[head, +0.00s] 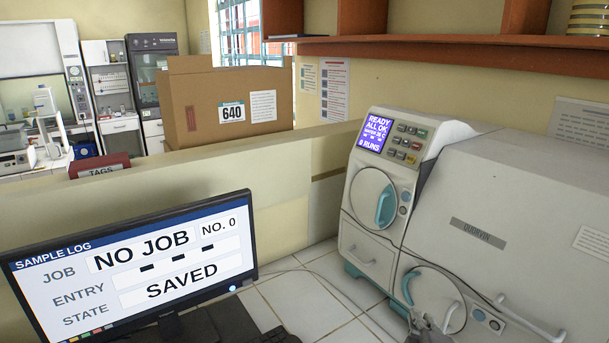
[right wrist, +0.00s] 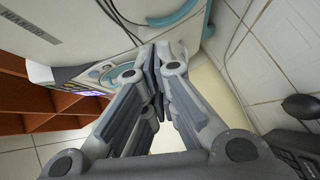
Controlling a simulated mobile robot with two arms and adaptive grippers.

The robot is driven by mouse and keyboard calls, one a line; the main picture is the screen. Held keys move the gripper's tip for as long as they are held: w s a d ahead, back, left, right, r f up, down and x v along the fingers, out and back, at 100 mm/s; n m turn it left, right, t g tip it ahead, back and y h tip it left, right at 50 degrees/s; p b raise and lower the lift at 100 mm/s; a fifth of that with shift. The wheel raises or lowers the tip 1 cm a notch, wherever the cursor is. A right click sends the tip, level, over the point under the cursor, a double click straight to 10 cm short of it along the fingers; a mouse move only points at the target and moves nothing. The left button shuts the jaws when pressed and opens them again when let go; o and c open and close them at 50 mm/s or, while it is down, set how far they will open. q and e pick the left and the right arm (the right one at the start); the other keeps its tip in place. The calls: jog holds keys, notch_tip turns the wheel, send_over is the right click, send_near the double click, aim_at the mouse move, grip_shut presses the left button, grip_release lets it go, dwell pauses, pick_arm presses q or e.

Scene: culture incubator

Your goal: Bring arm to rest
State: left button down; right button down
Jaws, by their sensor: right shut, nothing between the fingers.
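The white culture incubator (head: 480,200) stands on the tiled bench at the right in the head view. Its upper round door (head: 370,200) and lower round door (head: 440,300) have teal handles. My right gripper (head: 417,320) shows only in part at the bottom edge of the head view, in front of the lower door. In the right wrist view, its two fingers (right wrist: 163,60) are together and empty, and the incubator lies beyond them. I cannot tell whether the fingertips touch it. My left gripper is not in view.
A monitor (head: 140,265) reading "NO JOB", "SAVED" stands at the lower left, with a dark keyboard (head: 235,325) beside it. A low partition (head: 200,180) runs behind; a wooden shelf (head: 460,45) hangs above.

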jog(key=s+a+f+m+g+y, duration=0.25)
jog(key=s+f+m+g, duration=0.4)
jog(key=s, duration=0.75)
jog(key=s+a+f+m+g+y, duration=0.2)
jog(key=s+a+f+m+g, duration=0.15)
jog(key=s+f, duration=0.8)
jog(key=s+f+g+b, duration=0.1)
jog(key=s+f+b, duration=0.1)
jog(key=f, duration=1.2)
jog(key=s+f+g+b, duration=0.1)
jog(key=s+f+b, duration=0.1)
jog(key=f, duration=1.3)
jog(key=s+d+f+g+b, duration=0.1)
jog(key=s+d+f+b, duration=0.1)
jog(key=s+f, duration=1.4)
notch_tip(320, 180, down, 2)
jog(key=shift+d+f+n, duration=0.1)
jog(key=shift+d+n, duration=0.2)
jog(key=shift+d, duration=0.05)
